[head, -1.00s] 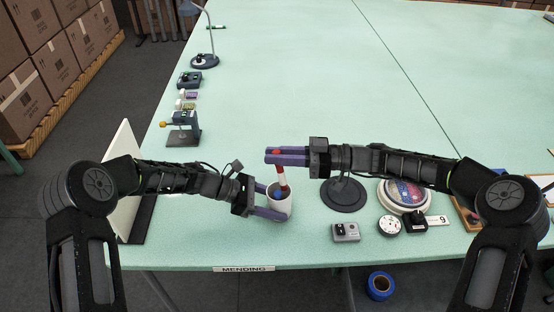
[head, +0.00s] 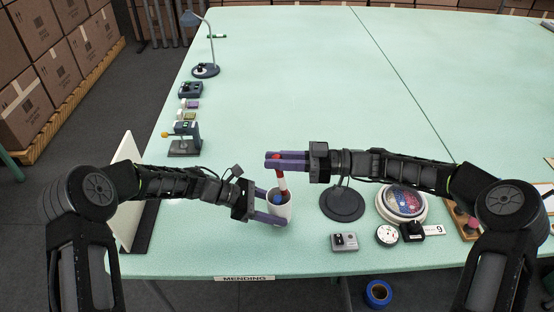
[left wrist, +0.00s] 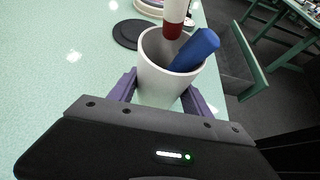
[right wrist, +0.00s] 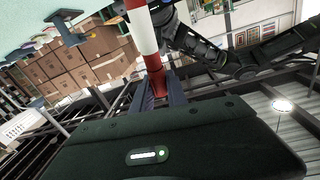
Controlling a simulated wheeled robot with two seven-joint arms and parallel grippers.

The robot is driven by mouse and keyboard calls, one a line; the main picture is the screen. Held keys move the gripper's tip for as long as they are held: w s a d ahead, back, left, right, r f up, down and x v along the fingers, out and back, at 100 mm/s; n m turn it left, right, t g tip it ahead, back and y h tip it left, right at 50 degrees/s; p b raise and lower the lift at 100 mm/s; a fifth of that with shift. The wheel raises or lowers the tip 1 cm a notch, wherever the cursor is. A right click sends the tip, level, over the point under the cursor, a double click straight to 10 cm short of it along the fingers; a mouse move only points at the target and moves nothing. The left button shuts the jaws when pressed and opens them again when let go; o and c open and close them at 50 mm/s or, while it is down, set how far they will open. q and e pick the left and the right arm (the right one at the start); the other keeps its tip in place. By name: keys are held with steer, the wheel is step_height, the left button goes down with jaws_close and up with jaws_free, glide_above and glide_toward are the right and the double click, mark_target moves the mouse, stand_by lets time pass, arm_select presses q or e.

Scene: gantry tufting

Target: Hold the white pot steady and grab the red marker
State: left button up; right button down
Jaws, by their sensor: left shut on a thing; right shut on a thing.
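The white pot (head: 282,212) is upright near the table's front edge. My left gripper (head: 268,205) is shut on it from the left, one finger on each side. In the left wrist view the pot (left wrist: 160,82) shows between the fingers. A blue marker (left wrist: 197,48) leans inside it. The red marker (head: 282,183), red with a white band, stands nearly upright, its lower red end at the pot's mouth. My right gripper (head: 272,160) is shut on its upper end. In the right wrist view the red marker (right wrist: 150,45) runs up from between the fingers. Whether it touches the pot is unclear.
A dark round stand (head: 342,203) is right of the pot. A grey box (head: 344,242), a white dial (head: 387,235) and a round pincushion-like dish (head: 403,203) lie further right. A white board (head: 127,190) stands at left. The table's middle is clear.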

arm_select(q)
steer(key=shift+r, duration=0.1)
steer(key=o, duration=1.1)
steer(key=shift+c, duration=0.2)
steer(key=v, duration=1.2)
steer(key=shift+s, duration=0.1)
